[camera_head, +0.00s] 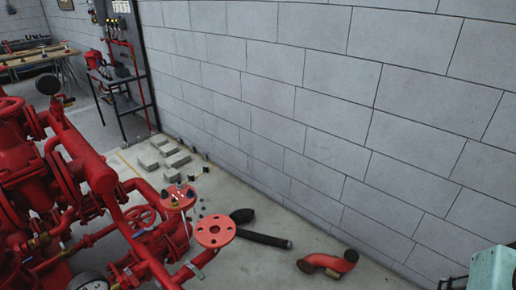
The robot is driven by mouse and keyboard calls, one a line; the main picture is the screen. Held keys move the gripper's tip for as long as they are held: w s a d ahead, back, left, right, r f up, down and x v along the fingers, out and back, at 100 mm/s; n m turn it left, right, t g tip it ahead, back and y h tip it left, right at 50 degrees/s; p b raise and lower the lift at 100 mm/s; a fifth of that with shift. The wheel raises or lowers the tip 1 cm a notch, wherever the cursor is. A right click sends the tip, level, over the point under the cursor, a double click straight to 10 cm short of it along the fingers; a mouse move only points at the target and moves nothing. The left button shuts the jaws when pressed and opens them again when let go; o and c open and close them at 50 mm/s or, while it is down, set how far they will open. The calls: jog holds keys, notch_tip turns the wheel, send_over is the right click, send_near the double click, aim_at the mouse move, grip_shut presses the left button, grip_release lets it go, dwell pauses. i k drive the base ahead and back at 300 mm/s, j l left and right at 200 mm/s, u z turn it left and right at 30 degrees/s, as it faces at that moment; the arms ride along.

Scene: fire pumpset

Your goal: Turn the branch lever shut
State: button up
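A red pumpset (60,180) of pipes, flanges and valves fills the left and lower left of the head view. Toward its right side stand an upturned red flange (215,231) and another flange (177,197) with small parts on top. A red handwheel (139,217) sits left of them. A small pale fitting shows on the pipe below the nearer flange. I cannot make out the branch lever for certain or tell its position. My gripper is not clearly visible.
A black-ended pipe (262,239) and a red elbow (327,263) lie on the floor right of the pumpset. Grey blocks (162,153) lie near the block wall (330,100). A stand (122,95) and workbench (35,60) are behind. A pale teal part (493,270) shows lower right.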

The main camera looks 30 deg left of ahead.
aim_at(138, 234)
jog(key=u, duration=1.25)
jog(key=j+u, duration=0.2)
jog(key=u, duration=0.25)
jog(key=j+u, duration=0.15)
jog(key=u, duration=0.25)
jog(key=i+j, duration=0.2)
jog(key=j, duration=0.1)
